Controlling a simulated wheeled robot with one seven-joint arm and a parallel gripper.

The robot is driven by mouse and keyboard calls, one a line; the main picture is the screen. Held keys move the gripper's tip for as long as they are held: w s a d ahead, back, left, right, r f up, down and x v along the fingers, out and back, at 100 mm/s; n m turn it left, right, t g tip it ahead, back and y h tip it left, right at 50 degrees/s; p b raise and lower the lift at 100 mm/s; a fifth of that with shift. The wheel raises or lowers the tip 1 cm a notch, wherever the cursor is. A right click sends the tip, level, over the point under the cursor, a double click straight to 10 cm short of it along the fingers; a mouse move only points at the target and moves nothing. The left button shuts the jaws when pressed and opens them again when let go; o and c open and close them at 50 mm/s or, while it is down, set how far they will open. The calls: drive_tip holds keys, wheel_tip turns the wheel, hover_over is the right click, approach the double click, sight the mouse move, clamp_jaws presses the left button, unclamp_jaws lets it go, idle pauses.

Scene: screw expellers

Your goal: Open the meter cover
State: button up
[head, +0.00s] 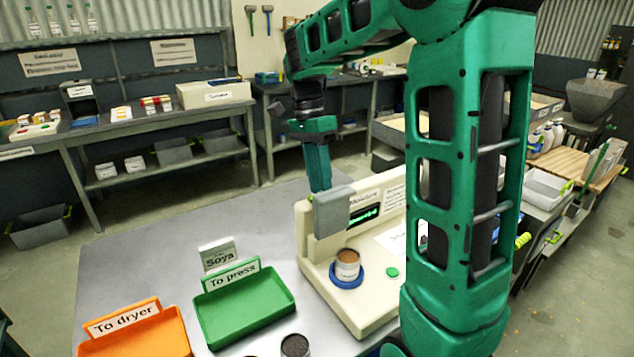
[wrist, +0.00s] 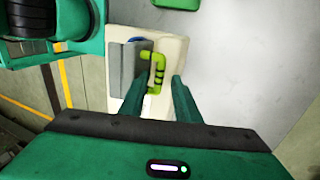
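The moisture meter (head: 385,322) is a cream block with a lit display on the bench. Its grey cover (head: 333,212) stands upright at the meter's back left, and I cannot tell whether it is latched. A sample cup (head: 347,262) sits in a blue ring on the meter's base, in front of the cover. My gripper (head: 319,188) points down at the cover's top left. In the wrist view my gripper (wrist: 163,80) has its green fingers apart. A yellow-green handle (wrist: 154,72) beside the grey cover (wrist: 127,68) shows between the fingertips; contact is unclear.
A green "To press" tray (head: 245,307) and an orange "To dryer" tray (head: 150,338) stand left of the meter. A Soya sign (head: 218,254) stands behind the green tray. A cup of dark material (head: 295,346) is at the front.

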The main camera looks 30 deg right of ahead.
clamp_jaws()
drive_tip(key=shift+s+r, duration=0.25)
drive_tip(key=shift+s, duration=0.3)
drive_tip(key=shift+s+r, duration=0.2)
drive_tip(key=shift+s, duration=0.35)
unclamp_jaws()
drive_tip(key=shift+w+r, duration=0.1)
drive_tip(key=shift+v, duration=5.1)
drive_tip(key=shift+w, duration=0.2)
